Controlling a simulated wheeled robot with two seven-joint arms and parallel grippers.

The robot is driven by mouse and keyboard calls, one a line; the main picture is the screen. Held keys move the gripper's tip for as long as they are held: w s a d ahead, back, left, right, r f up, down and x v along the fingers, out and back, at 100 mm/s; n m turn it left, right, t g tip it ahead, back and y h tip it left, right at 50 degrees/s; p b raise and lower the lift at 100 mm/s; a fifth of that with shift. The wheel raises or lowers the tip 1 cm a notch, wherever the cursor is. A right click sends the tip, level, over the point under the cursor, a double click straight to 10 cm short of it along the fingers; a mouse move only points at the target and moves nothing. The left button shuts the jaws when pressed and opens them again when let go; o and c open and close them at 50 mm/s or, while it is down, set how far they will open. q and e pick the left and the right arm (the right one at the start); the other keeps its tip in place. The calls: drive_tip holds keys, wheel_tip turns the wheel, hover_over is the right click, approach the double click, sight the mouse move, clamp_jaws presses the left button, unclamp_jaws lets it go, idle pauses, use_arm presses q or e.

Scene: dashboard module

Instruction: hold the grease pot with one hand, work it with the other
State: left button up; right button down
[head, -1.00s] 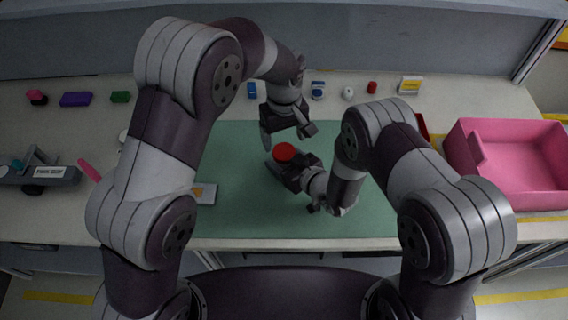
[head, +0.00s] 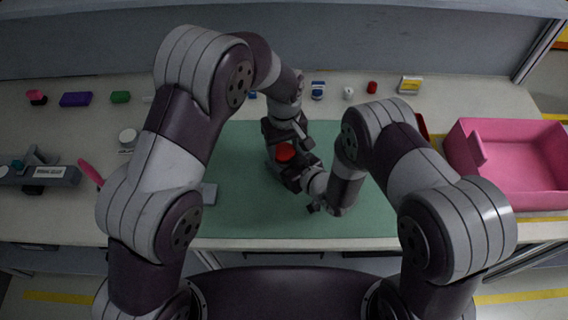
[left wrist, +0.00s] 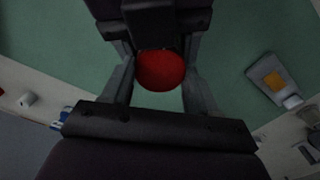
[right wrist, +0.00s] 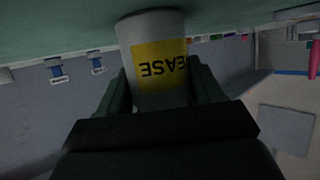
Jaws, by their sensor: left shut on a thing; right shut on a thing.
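The grease pot shows in the right wrist view as a pale cylinder (right wrist: 153,40) with a yellow label reading "EASE", upside down in that view. My right gripper (right wrist: 160,90) is shut on its body, one finger on each side. The pot's red lid (head: 285,152) shows in the head view on the green mat (head: 240,205). In the left wrist view the red lid (left wrist: 160,71) sits between the fingers of my left gripper (left wrist: 160,85), which is shut on it. In the head view my left gripper (head: 288,145) is over the lid; the pot's body is hidden there.
A pink bin (head: 515,165) stands at the right. Small items line the back of the table, including a red one (head: 372,87) and a yellow-white box (head: 410,85). A grey tool with a label (head: 45,174) lies at the left. The mat's right front is clear.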

use_arm(q)
drive_tip(key=m, duration=0.3)
drive_tip(key=o, duration=1.2)
drive_tip(key=shift+c, duration=0.2)
drive_tip(key=shift+r, duration=2.3)
drive_tip(key=shift+c, duration=0.4)
wheel_tip(320, 180, up, 4)
drive_tip(key=n, duration=0.3)
drive_tip(key=shift+f, duration=4.3)
